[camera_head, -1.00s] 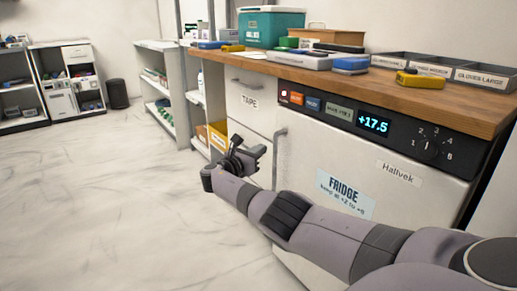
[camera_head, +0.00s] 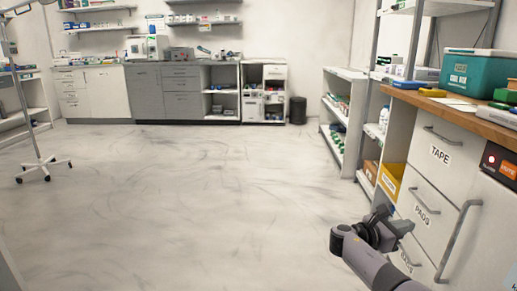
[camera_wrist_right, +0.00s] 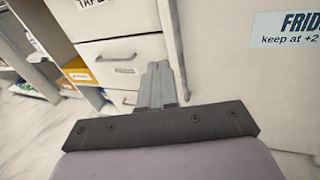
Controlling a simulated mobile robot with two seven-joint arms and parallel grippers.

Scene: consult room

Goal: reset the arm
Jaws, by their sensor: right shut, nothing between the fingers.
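My right arm comes in from the bottom right of the head view. Its gripper (camera_head: 402,226) is in front of the drawers, near the lower end of the fridge handle (camera_head: 458,240). In the right wrist view the gripper's two fingers (camera_wrist_right: 158,85) are together with nothing between them. Behind them are the drawer fronts (camera_wrist_right: 122,52) and the white fridge door (camera_wrist_right: 225,70). I cannot tell from these views whether the fingers touch anything. My left gripper is not in view.
A wooden counter (camera_head: 455,108) with a teal box (camera_head: 478,75) runs along the right. Shelves with yellow bins (camera_head: 389,182) stand beyond the drawers. A wheeled stand (camera_head: 42,160) is at the left. A dark bin (camera_head: 298,110) is at the back. The middle floor is clear.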

